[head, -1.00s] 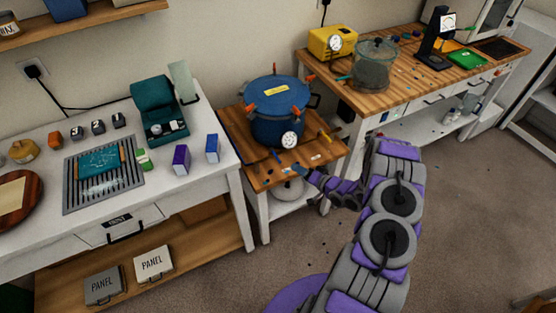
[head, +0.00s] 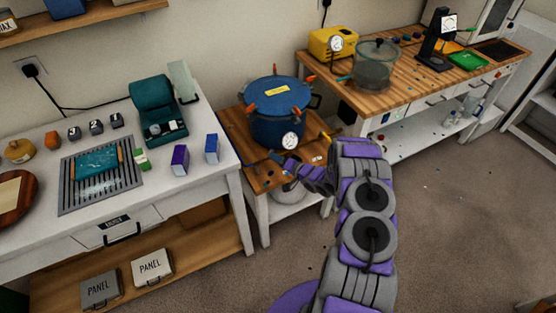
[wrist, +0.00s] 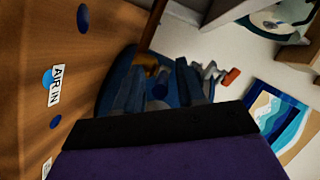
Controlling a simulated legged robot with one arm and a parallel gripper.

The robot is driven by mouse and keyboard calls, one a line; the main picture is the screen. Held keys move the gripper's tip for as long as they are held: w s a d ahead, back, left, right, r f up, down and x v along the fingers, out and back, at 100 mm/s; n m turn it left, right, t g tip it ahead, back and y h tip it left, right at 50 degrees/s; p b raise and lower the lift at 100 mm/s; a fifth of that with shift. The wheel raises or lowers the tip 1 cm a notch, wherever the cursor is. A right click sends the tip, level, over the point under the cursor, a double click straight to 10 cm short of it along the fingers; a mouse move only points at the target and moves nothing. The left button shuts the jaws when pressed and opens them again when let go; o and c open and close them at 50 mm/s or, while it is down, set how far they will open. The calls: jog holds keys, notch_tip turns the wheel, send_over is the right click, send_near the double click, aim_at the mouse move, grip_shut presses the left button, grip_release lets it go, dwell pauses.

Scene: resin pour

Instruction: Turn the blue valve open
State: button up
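The blue pressure pot (head: 278,115) stands on a small wooden cart (head: 240,140), with orange clamps and a round gauge (head: 291,141) on its front. My gripper (head: 284,163) is low in front of the pot, just over the cart top. In the wrist view, the two grey-blue fingers of my gripper (wrist: 160,85) are apart. A small blue piece (wrist: 160,90), possibly the blue valve, shows between them. I cannot tell whether they touch it. The dark blue pot (wrist: 112,82) shows behind the fingers. An "AIR IN" label (wrist: 55,84) lies on the wood beside them.
A white bench (head: 205,185) stands left of the cart. A wooden workbench (head: 400,85) with a clear chamber (head: 375,65) stands to the right. The floor (head: 450,190) at right is open.

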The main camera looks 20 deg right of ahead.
grip_shut()
dwell(0.5)
jog(key=shift+a+h+p, duration=0.2)
jog(key=shift+h+p, duration=0.1)
jog(key=shift+p, duration=0.05)
jog(key=shift+w+a+f+m+h+p, duration=0.15)
jog(key=shift+a+m+h+p, duration=0.4)
jog(key=shift+m+h, duration=0.95)
jog(key=shift+w+a+m+h+p, duration=0.2)
jog(key=shift+a+m+h+p, duration=0.3)
jog(key=shift+m+h, duration=1.05)
jog(key=shift+w+a+f+m+h+p, duration=0.1)
jog(key=shift+w+a+m+h+p, duration=0.2)
jog(key=shift+a+m+h, duration=1.15)
jog(key=shift+d+r+h, duration=0.1)
jog(key=shift+d+h, duration=0.6)
jog(key=shift+h, duration=0.2)
jog(key=shift+r+h+b, duration=0.2)
jog(key=shift+h+b, duration=0.15)
jog(key=shift+h, duration=0.05)
